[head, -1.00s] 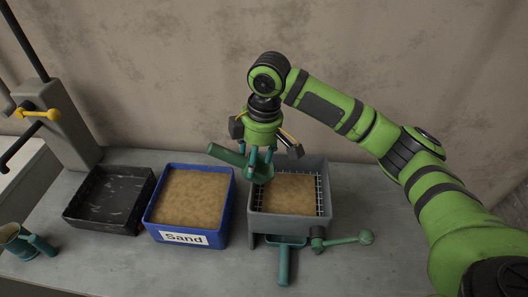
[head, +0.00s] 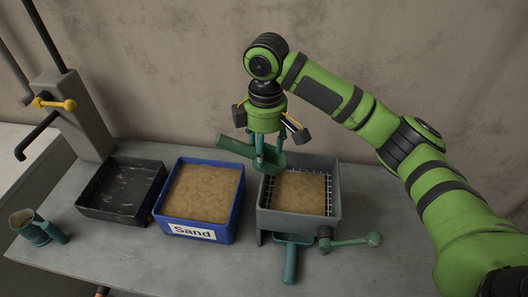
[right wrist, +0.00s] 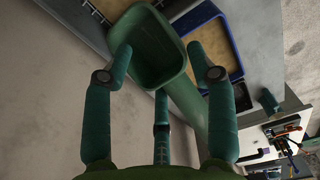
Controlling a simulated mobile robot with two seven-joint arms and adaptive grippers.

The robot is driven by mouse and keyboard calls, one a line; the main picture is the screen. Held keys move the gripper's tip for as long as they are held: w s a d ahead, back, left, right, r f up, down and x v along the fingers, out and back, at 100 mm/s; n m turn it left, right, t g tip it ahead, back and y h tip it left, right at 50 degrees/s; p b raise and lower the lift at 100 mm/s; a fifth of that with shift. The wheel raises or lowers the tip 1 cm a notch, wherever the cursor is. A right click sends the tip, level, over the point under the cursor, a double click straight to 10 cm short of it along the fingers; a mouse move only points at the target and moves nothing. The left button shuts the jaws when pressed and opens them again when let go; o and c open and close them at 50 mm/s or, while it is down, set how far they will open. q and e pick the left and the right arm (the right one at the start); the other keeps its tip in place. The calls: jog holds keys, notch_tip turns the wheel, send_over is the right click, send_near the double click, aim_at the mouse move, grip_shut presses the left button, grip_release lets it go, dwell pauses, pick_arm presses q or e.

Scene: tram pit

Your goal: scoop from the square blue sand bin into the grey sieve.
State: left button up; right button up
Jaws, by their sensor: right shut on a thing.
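My right gripper (head: 263,150) points down and is shut on a green scoop (head: 235,148), above the back left corner of the grey sieve (head: 334,212). In the right wrist view the scoop (right wrist: 150,45) is between the fingers, and its bowl looks empty. The sieve holds sand (head: 298,192) on its wire mesh. The square blue sand bin (head: 196,232), labelled "Sand", stands to the left of the sieve and is full of sand (head: 202,190). My left gripper is not in view.
A black tray (head: 120,212) stands left of the blue bin. A green jug (head: 38,228) is at the table's left end. A green scoop-like tool (head: 291,262) and a crank handle (head: 355,243) stick out in front of the sieve. A grey post with a yellow handle (head: 55,104) stands behind.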

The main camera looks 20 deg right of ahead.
jog(key=shift+r, duration=2)
jog(key=shift+w+r+h, duration=0.1)
jog(key=shift+h, duration=0.4)
jog(key=g+h, duration=0.1)
jog(key=h, duration=0.3)
jog(key=shift+g, duration=0.4)
jog(key=s+a+r, duration=0.2)
jog(key=s, duration=0.7)
jog(key=shift+s+a+r, duration=0.3)
jog(key=shift+s+r, duration=0.1)
